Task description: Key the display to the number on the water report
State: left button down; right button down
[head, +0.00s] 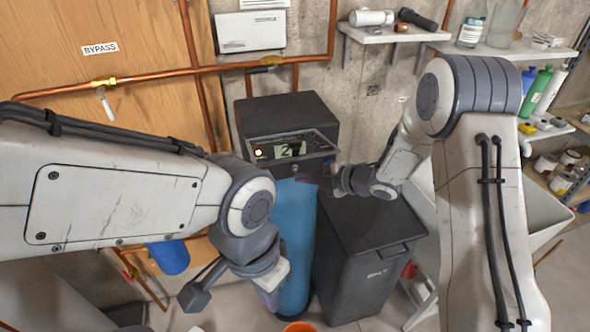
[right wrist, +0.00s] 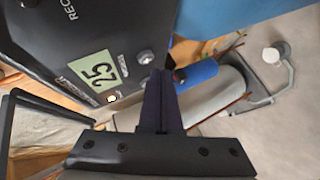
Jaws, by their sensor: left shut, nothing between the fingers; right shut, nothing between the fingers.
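The display (head: 290,149) is a pale green screen on the front of a black control head. In the head view it shows a 2, with the rest obscured; in the right wrist view (right wrist: 98,72) it reads 25. A round silver button (right wrist: 146,57) sits beside it. My right gripper (head: 318,181) is shut and empty just below and right of the panel; its fingertips (right wrist: 160,75) appear close to the button, contact unclear. My left gripper (head: 268,298) is shut and empty, low in front of the blue cylinder. A white sheet (head: 264,3) at the top edge is too cropped to read.
A blue cylinder (head: 296,235) stands under the control head. A black lidded bin (head: 365,255) stands to its right. Copper pipes (head: 190,71) cross the wall, with a BYPASS label (head: 100,48). Shelves (head: 500,47) with bottles are at right.

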jog(key=shift+w, duration=0.1)
jog(key=shift+w+a, duration=0.15)
jog(key=shift+w, duration=0.15)
jog(key=shift+w+a, duration=0.15)
jog(key=shift+w, duration=0.25)
dwell(0.6)
jog(key=shift+s, duration=0.15)
jog(key=shift+s+d+b, duration=0.3)
jog(key=shift+s+b, duration=0.15)
jog(key=shift+s, duration=0.2)
jog(key=shift+s+d+b, duration=0.25)
jog(key=shift+s, duration=0.55)
jog(key=shift+s+d+b, duration=0.25)
jog(key=shift+s+b, duration=0.05)
jog(key=shift+s, duration=0.45)
jog(key=shift+s+d+b, duration=0.25)
jog(key=shift+s, duration=0.55)
dwell(1.0)
